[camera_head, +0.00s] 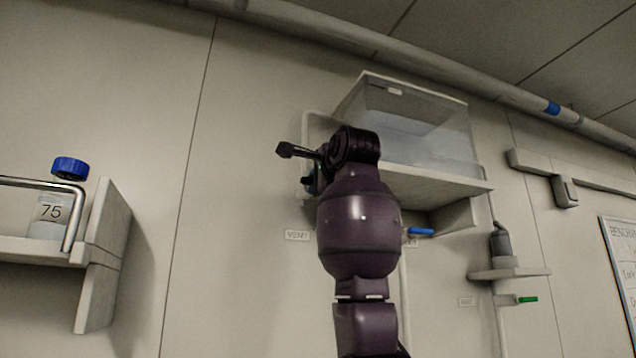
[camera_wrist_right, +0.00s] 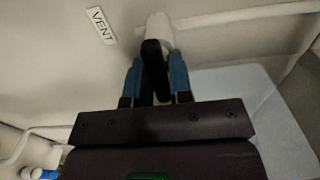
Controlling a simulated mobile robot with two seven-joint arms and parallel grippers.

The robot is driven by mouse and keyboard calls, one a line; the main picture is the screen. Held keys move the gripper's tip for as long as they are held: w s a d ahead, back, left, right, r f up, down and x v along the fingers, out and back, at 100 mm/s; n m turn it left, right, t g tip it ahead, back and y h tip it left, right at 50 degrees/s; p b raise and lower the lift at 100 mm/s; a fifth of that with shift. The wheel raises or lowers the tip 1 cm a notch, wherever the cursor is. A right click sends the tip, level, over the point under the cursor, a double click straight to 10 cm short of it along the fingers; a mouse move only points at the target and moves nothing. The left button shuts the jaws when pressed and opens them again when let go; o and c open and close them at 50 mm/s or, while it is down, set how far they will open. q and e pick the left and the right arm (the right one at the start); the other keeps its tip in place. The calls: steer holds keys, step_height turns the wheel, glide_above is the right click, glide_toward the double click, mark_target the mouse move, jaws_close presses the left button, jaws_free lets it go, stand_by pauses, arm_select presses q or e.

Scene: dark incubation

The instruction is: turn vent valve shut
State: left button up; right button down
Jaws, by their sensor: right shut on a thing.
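The vent valve shows in the right wrist view as a dark lever handle (camera_wrist_right: 153,62) in front of a pale valve body (camera_wrist_right: 159,30). My right gripper (camera_wrist_right: 154,78) is shut on this handle, with a blue finger on each side of it. The VENT label (camera_wrist_right: 101,25) is on the wall at upper left there, and in the head view (camera_head: 297,235) it is left of my purple right arm. In the head view that arm hides most of the valve and gripper. My left gripper is in neither view.
A clear lidded tank (camera_head: 420,125) stands on a wall shelf (camera_head: 440,190) behind my arm. A blue lever (camera_head: 420,232) is just right of the arm, and a green lever (camera_head: 527,299) is farther right. A blue-capped bottle (camera_head: 50,215) stands on the left shelf (camera_head: 105,240).

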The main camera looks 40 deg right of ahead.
stand_by(0.3)
steer(key=c, duration=1.1)
jaws_free()
steer(key=shift+s+d, duration=0.1)
steer(key=b+v, duration=0.1)
steer(key=v, duration=0.9)
steer(key=shift+s+b, duration=0.4)
